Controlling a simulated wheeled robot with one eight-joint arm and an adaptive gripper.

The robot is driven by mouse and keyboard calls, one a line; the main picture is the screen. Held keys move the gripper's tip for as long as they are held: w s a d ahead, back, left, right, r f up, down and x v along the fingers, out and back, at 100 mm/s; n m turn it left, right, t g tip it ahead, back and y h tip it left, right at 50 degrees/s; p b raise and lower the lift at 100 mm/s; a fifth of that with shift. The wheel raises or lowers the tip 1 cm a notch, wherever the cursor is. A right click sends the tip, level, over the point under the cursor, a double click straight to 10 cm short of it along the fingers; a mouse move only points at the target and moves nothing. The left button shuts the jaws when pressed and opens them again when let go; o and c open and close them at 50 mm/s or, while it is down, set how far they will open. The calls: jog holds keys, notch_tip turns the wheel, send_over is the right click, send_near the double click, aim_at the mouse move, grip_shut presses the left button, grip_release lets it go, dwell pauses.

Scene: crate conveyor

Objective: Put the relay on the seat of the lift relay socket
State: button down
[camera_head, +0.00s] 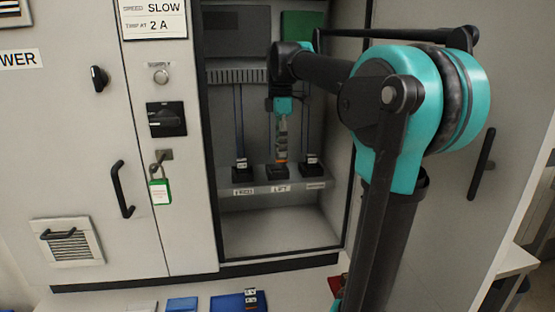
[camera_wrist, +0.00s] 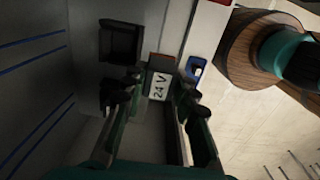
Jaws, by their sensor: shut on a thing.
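My gripper (camera_head: 282,142) points down inside the open cabinet, over the middle socket labelled LIFT. It is shut on the relay. The relay (camera_wrist: 159,86) shows in the wrist view between the fingertips, with a white "24 V" label and a reddish edge. In the head view only a small orange part (camera_head: 281,158) of it shows below the fingers. The black lift relay socket (camera_head: 278,173) is directly below it on the ledge. I cannot tell whether the relay touches the seat. The fingers hide most of the relay in the head view.
The cabinet's side walls and door frame the space. A blue tray (camera_head: 236,301) lies on the bench in front.

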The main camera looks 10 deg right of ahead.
jog(key=w+f, duration=0.1)
jog(key=w, duration=0.1)
jog(key=w+f, duration=0.1)
jog(key=w, duration=0.3)
jog(key=shift+w+f, duration=0.3)
jog(key=shift+f, duration=0.1)
jog(key=shift+w+f, duration=0.2)
jog(key=shift+f, duration=1.95)
jog(key=c, duration=1.2)
grip_release()
jog(key=shift+f, duration=0.1)
notch_tip(320, 180, up, 12)
jog(key=shift+r, duration=0.15)
